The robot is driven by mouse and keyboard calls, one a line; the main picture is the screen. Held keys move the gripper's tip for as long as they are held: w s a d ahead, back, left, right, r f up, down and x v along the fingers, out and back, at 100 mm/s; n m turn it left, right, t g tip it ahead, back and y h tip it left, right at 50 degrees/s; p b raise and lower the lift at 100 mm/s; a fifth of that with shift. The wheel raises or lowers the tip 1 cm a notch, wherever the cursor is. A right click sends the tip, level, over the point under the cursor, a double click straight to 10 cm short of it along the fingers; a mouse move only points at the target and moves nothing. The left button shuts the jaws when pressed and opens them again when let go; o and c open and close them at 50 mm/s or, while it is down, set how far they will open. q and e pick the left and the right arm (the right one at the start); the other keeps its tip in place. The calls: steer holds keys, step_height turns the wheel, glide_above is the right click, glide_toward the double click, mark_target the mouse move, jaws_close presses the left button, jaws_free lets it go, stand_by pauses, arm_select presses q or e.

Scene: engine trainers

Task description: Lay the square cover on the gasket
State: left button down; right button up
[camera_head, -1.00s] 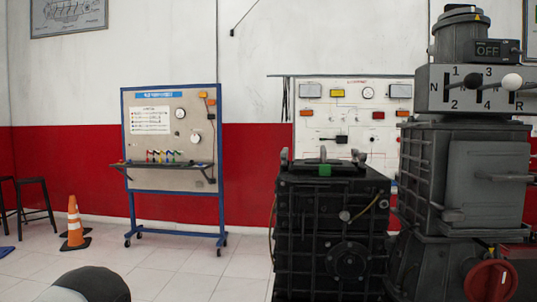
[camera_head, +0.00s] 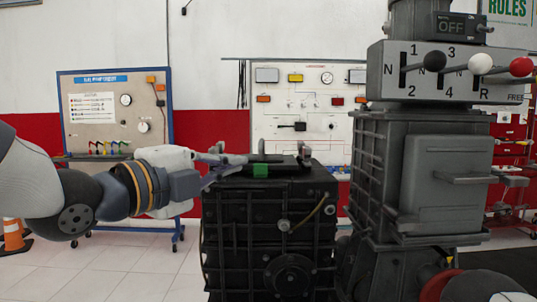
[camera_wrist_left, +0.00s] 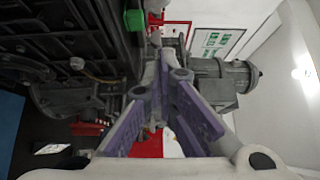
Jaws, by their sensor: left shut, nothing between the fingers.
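My left gripper (camera_head: 238,163) reaches in from the left at the top left edge of the black engine trainer (camera_head: 265,235). Its fingers are shut and empty; they also show in the left wrist view (camera_wrist_left: 160,70), beside the trainer's dark body. On the trainer's top I see a dark flat part with an upright handle (camera_head: 262,146) and a green block (camera_head: 261,170) at its front. I cannot tell whether this part is the square cover. I cannot make out the gasket from this low angle. My right gripper is not in view.
A tall grey gearbox trainer (camera_head: 440,185) with shift knobs stands close on the right of the black trainer. Two display boards (camera_head: 110,115) (camera_head: 300,110) stand behind. An orange cone (camera_head: 13,235) is at the far left. Floor is clear at lower left.

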mark_target(261, 164)
arm_select(q)
steer(key=x, duration=0.3)
steer(key=a+x, duration=0.1)
steer(key=x, duration=0.3)
steer(key=w+x, duration=0.1)
steer(key=x, duration=0.3)
steer(key=shift+w+a+f, duration=0.1)
steer(key=shift+w+f, duration=0.15)
steer(key=shift+w+a, duration=0.15)
steer(key=shift+w, duration=0.15)
steer(key=shift+w+r, duration=0.15)
steer(key=shift+r, duration=0.05)
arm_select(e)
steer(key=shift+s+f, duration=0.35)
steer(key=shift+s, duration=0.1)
arm_select(q)
steer(key=shift+b, duration=0.3)
